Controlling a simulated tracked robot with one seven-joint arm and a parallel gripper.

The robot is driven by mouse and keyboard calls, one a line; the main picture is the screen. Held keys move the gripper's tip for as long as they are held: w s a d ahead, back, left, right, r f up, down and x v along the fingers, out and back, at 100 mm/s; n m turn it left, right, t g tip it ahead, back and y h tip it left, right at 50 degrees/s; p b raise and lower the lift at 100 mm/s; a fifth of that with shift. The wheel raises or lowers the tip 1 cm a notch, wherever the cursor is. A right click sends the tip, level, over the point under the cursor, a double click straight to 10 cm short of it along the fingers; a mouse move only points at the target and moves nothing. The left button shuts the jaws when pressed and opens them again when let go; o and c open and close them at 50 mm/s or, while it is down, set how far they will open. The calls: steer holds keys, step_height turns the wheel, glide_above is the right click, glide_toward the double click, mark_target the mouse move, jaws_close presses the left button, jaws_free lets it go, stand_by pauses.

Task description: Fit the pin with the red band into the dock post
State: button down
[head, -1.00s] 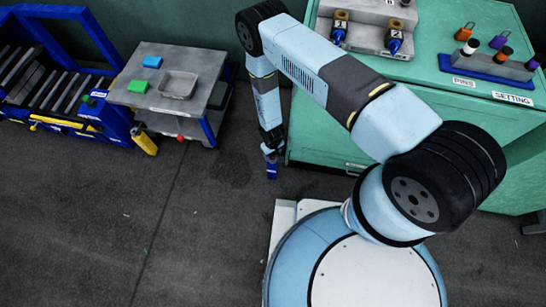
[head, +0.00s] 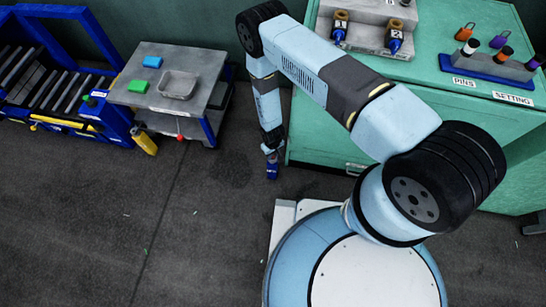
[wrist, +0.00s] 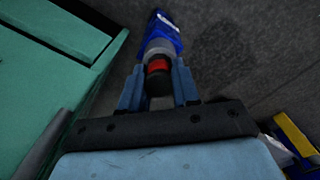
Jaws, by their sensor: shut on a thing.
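My gripper (wrist: 158,92) is shut on the pin with the red band (wrist: 158,66). In the wrist view the pin sits between the two light-blue fingers, with a dark end, the red band and a grey part beyond it. A blue piece with white marking (wrist: 160,30) lies in line past the grey part; I cannot tell whether it is part of the pin or the dock post. In the head view my gripper (head: 271,152) points down beside the green cabinet, and the blue piece (head: 272,172) shows just below it. The red band is too small to see there.
The green cabinet (head: 330,155) stands close right of my gripper. It carries a rack of pins (head: 495,65) and a grey stand (head: 372,28) with two numbered pieces. A grey table (head: 150,100) and a blue roller frame (head: 60,100) stand left. Open floor lies front left.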

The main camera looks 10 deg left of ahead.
steer(key=shift+r, duration=2.2)
stand_by(0.6)
steer(key=shift+r, duration=1.9)
steer(key=shift+s, duration=0.1)
